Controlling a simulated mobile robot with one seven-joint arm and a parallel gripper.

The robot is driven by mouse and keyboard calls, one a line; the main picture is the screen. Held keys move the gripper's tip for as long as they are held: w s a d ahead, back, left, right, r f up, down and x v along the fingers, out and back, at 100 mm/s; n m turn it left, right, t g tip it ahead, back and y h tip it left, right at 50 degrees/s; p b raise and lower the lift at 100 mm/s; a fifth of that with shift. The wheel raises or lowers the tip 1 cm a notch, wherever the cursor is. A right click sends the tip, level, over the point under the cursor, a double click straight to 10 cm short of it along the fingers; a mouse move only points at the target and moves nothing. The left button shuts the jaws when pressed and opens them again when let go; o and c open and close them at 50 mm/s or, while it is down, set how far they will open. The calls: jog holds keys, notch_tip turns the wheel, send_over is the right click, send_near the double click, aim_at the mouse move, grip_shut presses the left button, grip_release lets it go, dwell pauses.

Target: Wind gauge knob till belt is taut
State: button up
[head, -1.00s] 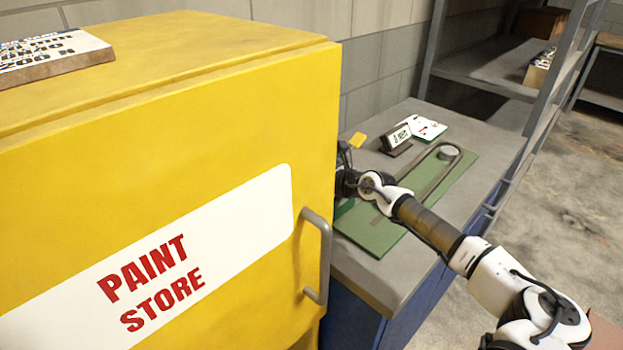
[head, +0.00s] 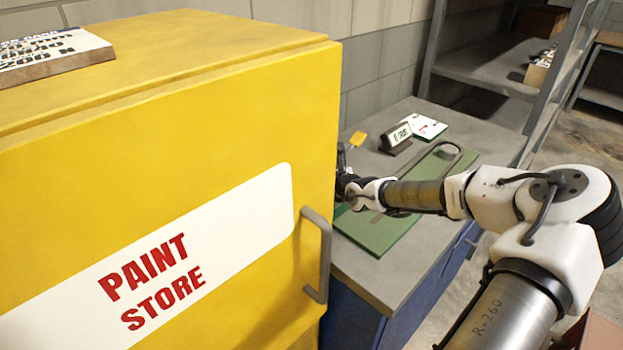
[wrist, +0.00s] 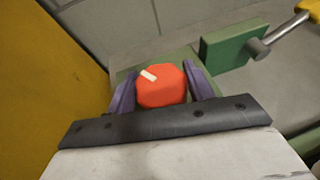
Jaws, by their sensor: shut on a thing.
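The gauge knob (wrist: 162,86) is orange-red with a white mark near its upper left, seen in the wrist view. My gripper (wrist: 161,84) is around it, one purple finger on each side, shut on the knob. In the head view the yellow cabinet hides the knob and my gripper. The belt (head: 407,180) is a dark loop on a green board (head: 390,232) on the bench. It runs round a grey pulley (head: 447,150) at the far end. My arm covers part of it, and I cannot tell how tight it is.
The yellow paint store cabinet (head: 170,115) stands close on the left, its handle (head: 321,255) sticking out. A small display (head: 396,137) and a card (head: 424,126) stand on the grey bench. A green block with a rod (wrist: 228,49) is right of the knob.

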jog(key=shift+r+m+t+h, duration=0.1)
jog(key=shift+m+t+h, duration=0.4)
jog(key=shift+m+h, duration=0.15)
jog(key=shift+m+t+h+p, duration=0.45)
jog(key=shift+m+t+h, duration=0.05)
jog(key=shift+m+h, duration=0.9)
jog(key=o, duration=1)
notch_tip(320, 180, up, 20)
jog(key=shift+f+p, duration=0.1)
jog(key=shift+p, duration=0.7)
